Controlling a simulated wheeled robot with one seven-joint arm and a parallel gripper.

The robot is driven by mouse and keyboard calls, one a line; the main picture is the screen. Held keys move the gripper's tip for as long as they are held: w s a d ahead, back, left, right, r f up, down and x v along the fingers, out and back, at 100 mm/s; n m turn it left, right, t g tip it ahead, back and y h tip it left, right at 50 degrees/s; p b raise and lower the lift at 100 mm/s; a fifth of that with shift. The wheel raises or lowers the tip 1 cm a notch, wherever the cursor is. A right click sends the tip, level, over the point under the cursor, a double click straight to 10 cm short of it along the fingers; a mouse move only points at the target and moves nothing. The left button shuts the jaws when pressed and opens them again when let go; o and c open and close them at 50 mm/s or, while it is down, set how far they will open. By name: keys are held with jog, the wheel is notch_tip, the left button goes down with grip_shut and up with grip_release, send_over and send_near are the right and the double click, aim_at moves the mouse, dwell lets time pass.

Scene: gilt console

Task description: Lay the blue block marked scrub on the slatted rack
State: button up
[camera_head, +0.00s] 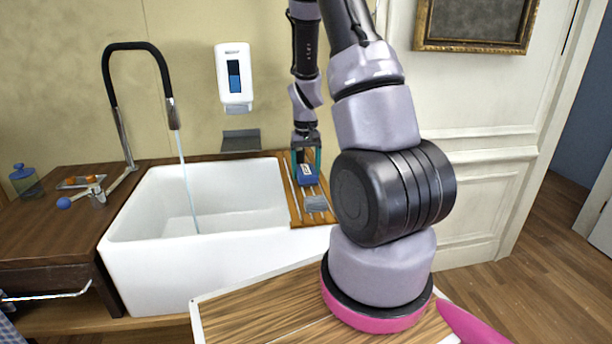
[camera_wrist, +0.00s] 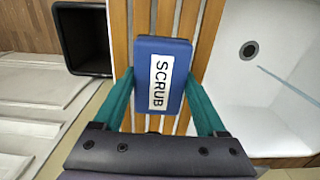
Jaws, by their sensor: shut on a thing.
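The blue block (camera_wrist: 178,60) has a white label reading SCRUB and lies face up in the wrist view. It also shows in the head view (camera_head: 307,179), below my gripper (camera_head: 307,163). In the wrist view the two teal fingers of my gripper (camera_wrist: 159,78) are shut on its long sides. The slatted wooden rack (camera_head: 295,207) spans the right end of the white sink. Its slats (camera_wrist: 207,32) run beneath the block. I cannot tell whether the block touches them.
The white sink (camera_head: 140,235) is left of the rack, with water running from a black tap (camera_head: 134,46). A small grey item (camera_head: 317,203) shows at the rack's front. A dark open bin (camera_wrist: 86,42) is beside the rack. A soap dispenser (camera_head: 232,98) hangs on the wall.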

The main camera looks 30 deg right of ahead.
jog(key=shift+f, duration=0.8)
jog(key=shift+f, duration=0.1)
jog(key=o, duration=1.1)
jog(key=shift+o, duration=0.2)
notch_tip(320, 180, up, 12)
notch_tip(320, 180, up, 8)
jog(key=r+t, duration=0.1)
jog(key=t, duration=0.1)
send_over(306, 170)
jog(key=s+a, duration=0.3)
jog(key=a, duration=0.1)
jog(key=s+a+r+t+y, duration=0.1)
jog(key=s+a+r+t, duration=0.1)
jog(key=s+a+r, duration=0.2)
jog(key=s+a+r+m+t+y, duration=0.1)
jog(key=s+a+r+t, duration=0.2)
jog(key=s+r, duration=0.6)
jog(key=s+a, duration=0.2)
jog(key=s, duration=0.1)
jog(key=shift+s+r, duration=0.2)
jog(key=shift+r, duration=0.05)
